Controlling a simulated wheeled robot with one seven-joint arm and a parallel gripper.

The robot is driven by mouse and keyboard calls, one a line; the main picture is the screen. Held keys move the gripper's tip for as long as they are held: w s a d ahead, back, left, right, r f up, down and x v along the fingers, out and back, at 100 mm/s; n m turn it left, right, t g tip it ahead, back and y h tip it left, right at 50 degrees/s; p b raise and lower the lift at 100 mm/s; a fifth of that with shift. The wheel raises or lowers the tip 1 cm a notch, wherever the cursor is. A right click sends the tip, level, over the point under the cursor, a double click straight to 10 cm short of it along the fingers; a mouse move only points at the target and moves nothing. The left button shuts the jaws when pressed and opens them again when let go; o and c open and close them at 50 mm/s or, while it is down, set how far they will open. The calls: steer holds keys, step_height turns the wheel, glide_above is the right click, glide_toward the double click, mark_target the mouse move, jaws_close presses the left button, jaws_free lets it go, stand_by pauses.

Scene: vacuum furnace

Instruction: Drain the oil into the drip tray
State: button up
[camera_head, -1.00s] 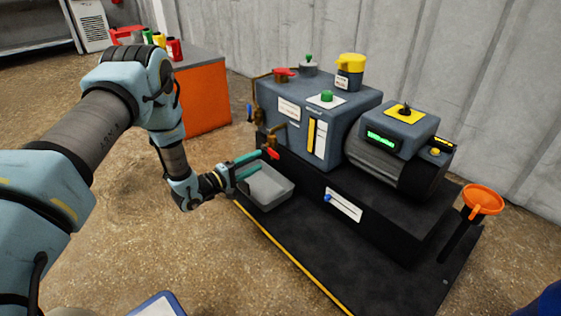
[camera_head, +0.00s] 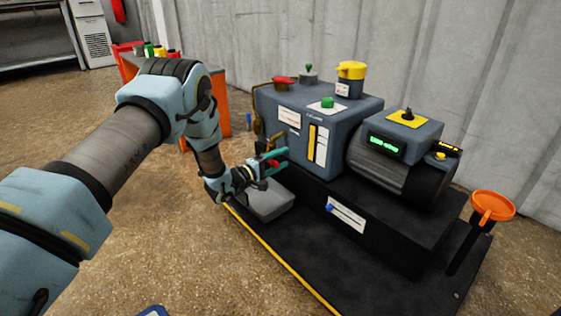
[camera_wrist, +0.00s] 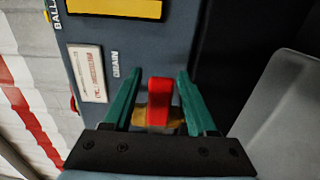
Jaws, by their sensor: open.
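The grey drip tray (camera_head: 268,204) sits on the black base below the left end of the blue-grey pump (camera_head: 318,128); its wall also shows at the right of the wrist view (camera_wrist: 285,110). My gripper (camera_head: 276,158) is at the pump's lower left, above the tray. In the wrist view my gripper (camera_wrist: 160,95) is open, its green fingers on either side of a red drain valve handle (camera_wrist: 158,95) on a brass body. A gap shows between the handle and each finger. A "DRAIN" label is beside it. No oil is visible in the tray.
An orange funnel (camera_head: 491,206) stands at the base's right end. An orange cabinet (camera_head: 208,95) with several coloured bottles stands behind my arm. The pump's motor (camera_head: 400,155) has a lit green display. Open floor lies in front.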

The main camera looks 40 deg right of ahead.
jaws_close()
stand_by(0.3)
stand_by(1.1)
